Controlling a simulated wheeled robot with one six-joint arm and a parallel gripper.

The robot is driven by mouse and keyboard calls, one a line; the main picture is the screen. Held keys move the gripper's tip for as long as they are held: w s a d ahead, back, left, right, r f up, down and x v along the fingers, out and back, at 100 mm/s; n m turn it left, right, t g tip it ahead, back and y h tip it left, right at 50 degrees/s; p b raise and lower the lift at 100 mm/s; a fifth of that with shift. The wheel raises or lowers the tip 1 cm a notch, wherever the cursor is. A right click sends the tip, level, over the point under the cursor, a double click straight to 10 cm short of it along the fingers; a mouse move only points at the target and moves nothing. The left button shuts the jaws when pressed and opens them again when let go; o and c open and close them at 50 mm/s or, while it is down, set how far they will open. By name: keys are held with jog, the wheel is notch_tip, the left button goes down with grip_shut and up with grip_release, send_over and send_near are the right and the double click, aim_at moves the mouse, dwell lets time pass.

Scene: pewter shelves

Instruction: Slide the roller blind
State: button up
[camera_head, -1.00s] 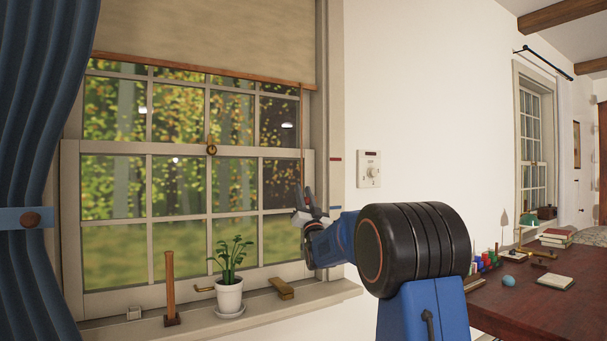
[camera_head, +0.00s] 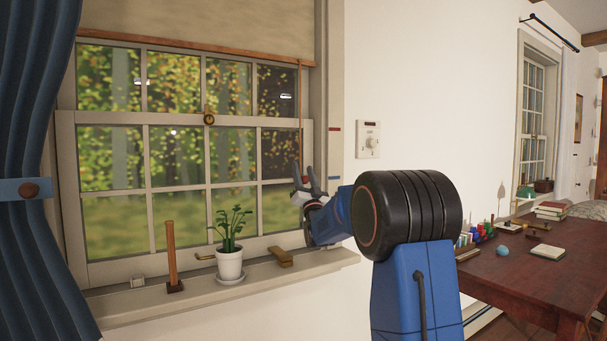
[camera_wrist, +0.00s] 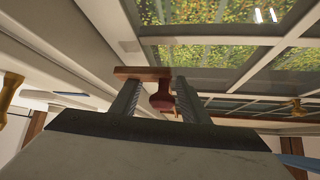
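The roller blind (camera_head: 200,18) is partly lowered at the top of the window, with a wooden bottom rail (camera_head: 185,46). A thin pull cord (camera_head: 299,110) hangs from the rail's right end to near my gripper. My gripper (camera_head: 309,178) is in front of the window's right side, at the cord's lower end. In the wrist view my gripper (camera_wrist: 158,92) is open, its fingers on either side of a red knob (camera_wrist: 162,97), with small gaps showing. A wooden bar (camera_wrist: 143,73) shows beyond the fingertips.
The sill (camera_head: 215,290) holds a potted plant (camera_head: 230,262), an upright wooden post (camera_head: 171,255) and a small wooden block (camera_head: 281,256). A blue curtain (camera_head: 35,120) hangs at left. A wall dial (camera_head: 368,140) is right of the window. A cluttered table (camera_head: 530,262) stands at right.

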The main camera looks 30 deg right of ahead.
jog(key=v, duration=1.7)
jog(key=shift+s, duration=0.25)
jog(key=shift+f, duration=0.1)
jog(key=s+a+f+n+g+y, duration=0.3)
jog(key=s+a+f+g+y, duration=0.1)
jog(key=s+a+f+g, duration=0.75)
jog(key=s+a+f+n+g, duration=0.1)
jog(key=s+a+f+g, duration=0.2)
jog(key=s, duration=0.7)
jog(key=s+a+f+n+g+y, duration=0.1)
jog(key=s+a+f+g, duration=0.1)
jog(key=s+f, duration=0.5)
jog(key=s+a+f+n+g+y, duration=0.1)
jog(key=s+a+f+g, duration=0.2)
jog(key=s, duration=1)
notch_tip(320, 180, down, 2)
jog(key=shift+s+a+n+g, duration=0.35)
jog(key=shift+n+g, duration=0.05)
jog(key=shift+g, duration=0.45)
